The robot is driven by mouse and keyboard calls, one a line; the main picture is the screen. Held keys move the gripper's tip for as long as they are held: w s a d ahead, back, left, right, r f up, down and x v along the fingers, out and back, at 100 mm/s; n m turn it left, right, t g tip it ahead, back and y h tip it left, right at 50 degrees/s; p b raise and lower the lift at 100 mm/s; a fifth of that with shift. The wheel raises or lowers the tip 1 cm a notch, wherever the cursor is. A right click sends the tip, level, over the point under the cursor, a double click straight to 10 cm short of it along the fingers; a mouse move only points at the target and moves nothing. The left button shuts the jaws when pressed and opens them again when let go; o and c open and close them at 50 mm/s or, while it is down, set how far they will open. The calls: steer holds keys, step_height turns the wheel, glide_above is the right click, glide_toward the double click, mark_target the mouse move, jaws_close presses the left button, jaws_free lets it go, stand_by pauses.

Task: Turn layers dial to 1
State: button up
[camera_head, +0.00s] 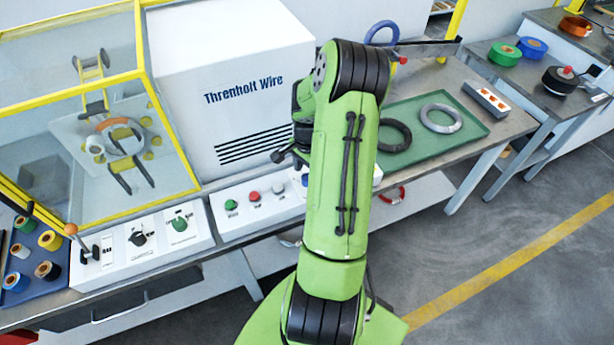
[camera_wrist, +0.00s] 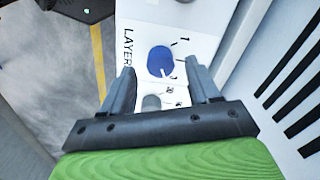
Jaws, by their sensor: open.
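The layers dial (camera_wrist: 160,62) is a round blue knob on a white panel, beside the printed word LAYERS. A numeral 1 stands to its upper right in the wrist view, with more small marks to its lower right; I cannot tell surely which mark the dial points to. A bit of the blue dial (camera_head: 305,180) also shows in the head view, mostly behind my arm. My gripper (camera_wrist: 159,67) is open, its two fingers to either side of the dial with gaps between. In the head view my arm hides most of the gripper.
A grey knob (camera_wrist: 151,103) lies beside the dial, between my fingers. The panel also bears a green button (camera_head: 231,204) and a red button (camera_head: 254,196). The white machine (camera_head: 235,70) rises behind the panel. A green tray (camera_head: 468,127) with two coils stands to the right.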

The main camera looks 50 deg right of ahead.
mark_target(307, 180)
step_height(307, 180, down, 2)
steer(key=shift+f, duration=0.2)
steer(key=c, duration=1)
steer(key=shift+c, duration=0.2)
